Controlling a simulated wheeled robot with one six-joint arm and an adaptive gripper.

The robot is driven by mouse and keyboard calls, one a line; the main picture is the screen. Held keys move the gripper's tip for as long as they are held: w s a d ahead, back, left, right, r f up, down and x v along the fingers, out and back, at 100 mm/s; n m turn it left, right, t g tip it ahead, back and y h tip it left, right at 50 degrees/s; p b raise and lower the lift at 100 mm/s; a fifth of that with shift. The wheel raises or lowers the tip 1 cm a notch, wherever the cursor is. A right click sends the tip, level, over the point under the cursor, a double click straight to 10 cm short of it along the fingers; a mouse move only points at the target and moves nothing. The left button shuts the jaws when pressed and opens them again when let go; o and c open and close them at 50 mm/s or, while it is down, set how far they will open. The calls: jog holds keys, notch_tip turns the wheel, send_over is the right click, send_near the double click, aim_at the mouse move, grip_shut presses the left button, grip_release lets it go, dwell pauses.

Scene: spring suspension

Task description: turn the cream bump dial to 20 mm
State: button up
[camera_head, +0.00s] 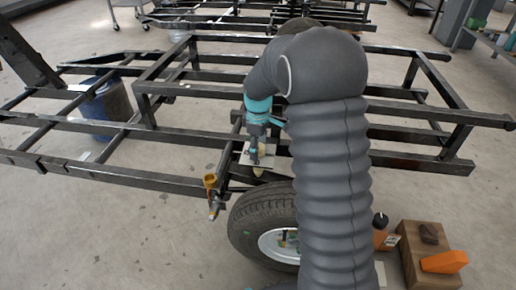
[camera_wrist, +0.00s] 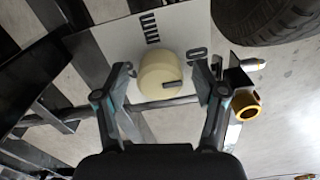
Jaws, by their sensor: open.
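The cream bump dial (camera_wrist: 165,72) is a round knob with a dark pointer mark, mounted on a white plate (camera_wrist: 112,35) lettered "mm". In the wrist view the mark points toward the lower right; part of the scale is hidden by my fingers. My gripper (camera_wrist: 165,85) is open, with one finger to the left and one to the right of the dial, apart from it as far as I can tell. In the head view my gripper (camera_head: 256,152) is over the plate (camera_head: 272,158), and the dial (camera_head: 259,171) shows just below it.
A wooden box (camera_head: 425,262) with an orange wedge (camera_head: 444,262) stands at right.

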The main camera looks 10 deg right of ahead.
jog(key=c, duration=1.1)
jog(key=shift+c, duration=0.2)
